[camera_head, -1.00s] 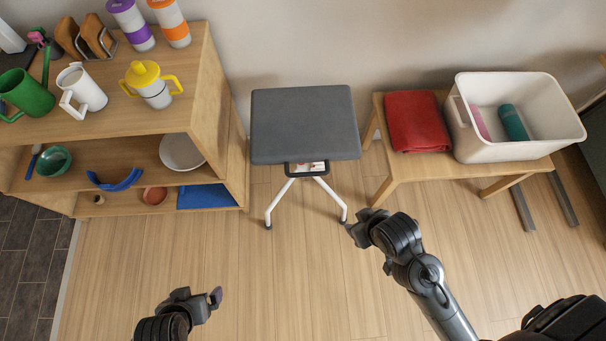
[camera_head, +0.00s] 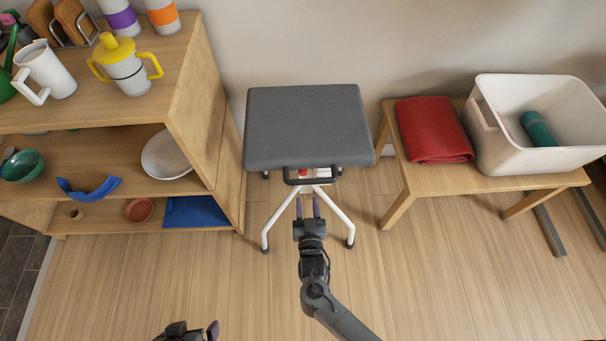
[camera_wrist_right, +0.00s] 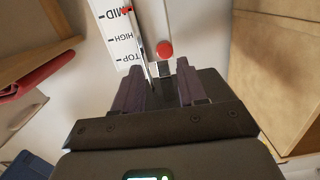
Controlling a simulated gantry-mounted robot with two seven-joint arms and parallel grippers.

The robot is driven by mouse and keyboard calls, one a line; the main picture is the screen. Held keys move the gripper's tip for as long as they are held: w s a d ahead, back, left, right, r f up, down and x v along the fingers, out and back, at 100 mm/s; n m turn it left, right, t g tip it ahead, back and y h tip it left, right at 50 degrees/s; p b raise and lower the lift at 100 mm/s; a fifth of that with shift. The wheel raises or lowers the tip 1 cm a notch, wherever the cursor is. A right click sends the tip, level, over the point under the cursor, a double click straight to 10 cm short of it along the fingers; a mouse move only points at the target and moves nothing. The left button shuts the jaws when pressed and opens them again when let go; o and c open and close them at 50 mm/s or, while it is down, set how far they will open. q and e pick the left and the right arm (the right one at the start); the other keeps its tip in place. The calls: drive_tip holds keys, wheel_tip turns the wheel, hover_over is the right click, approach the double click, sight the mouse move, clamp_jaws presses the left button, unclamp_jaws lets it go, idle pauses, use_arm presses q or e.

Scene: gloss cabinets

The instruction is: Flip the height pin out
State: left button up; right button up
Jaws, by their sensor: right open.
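A grey-topped stool (camera_head: 308,125) on white legs stands in the middle of the head view. In the right wrist view a red round knob, the height pin (camera_wrist_right: 165,49), sits on the white column beside a scale (camera_wrist_right: 113,38) marked MID, HIGH and TOP. A small red mark shows near MID. My right gripper (camera_head: 307,207) is below the seat's front edge, open and empty. In the wrist view its two dark fingers (camera_wrist_right: 159,84) point at the column, with the pin just beyond the gap. My left gripper (camera_head: 192,332) is partly cut off at the bottom edge.
A wooden shelf unit (camera_head: 205,95) with cups and bowls stands to the left of the stool. A low wooden table (camera_head: 500,182) with a red folded cloth (camera_head: 433,130) and a white bin (camera_head: 535,160) is to the right. The floor in front is clear.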

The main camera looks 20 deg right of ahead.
sight(303, 174)
drive_tip(key=shift+t+h, duration=0.3)
drive_tip(key=shift+t, duration=0.2)
drive_tip(key=b+x, duration=0.1)
drive_tip(key=x, duration=0.2)
drive_tip(key=b+x, duration=0.1)
drive_tip(key=x, duration=0.3)
drive_tip(key=b+x, duration=0.2)
drive_tip(key=x, duration=0.1)
drive_tip(key=shift+w+a+r, duration=0.2)
drive_tip(key=shift+w+r, duration=0.05)
drive_tip(key=shift+w, duration=0.2)
clamp_jaws()
